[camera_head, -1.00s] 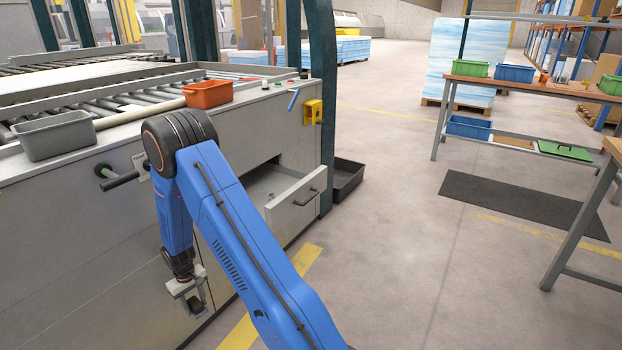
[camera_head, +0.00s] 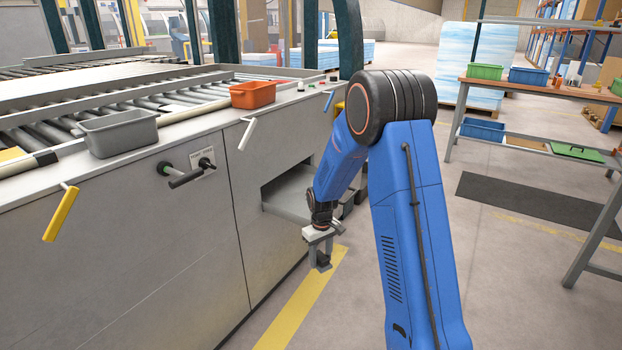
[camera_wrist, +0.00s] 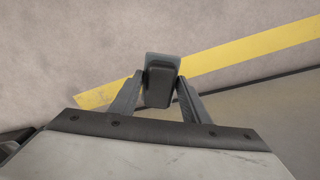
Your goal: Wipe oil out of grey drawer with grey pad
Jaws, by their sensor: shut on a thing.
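The grey drawer (camera_head: 290,200) stands pulled out from the machine's front panel. My arm hides its front and handle in the head view, and I cannot see any oil in it. My gripper (camera_head: 320,256) hangs just in front of the drawer, lower than its opening, over the floor. It is shut on a dark grey pad (camera_wrist: 161,82), which sits between the two fingers in the wrist view. The pad is small and dark in the head view (camera_head: 323,262).
An orange bin (camera_head: 253,95) and a grey bin (camera_head: 118,133) stand on the machine top. A white handle (camera_head: 247,134), a yellow handle (camera_head: 61,214) and a black lever (camera_head: 186,178) stick out in front.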

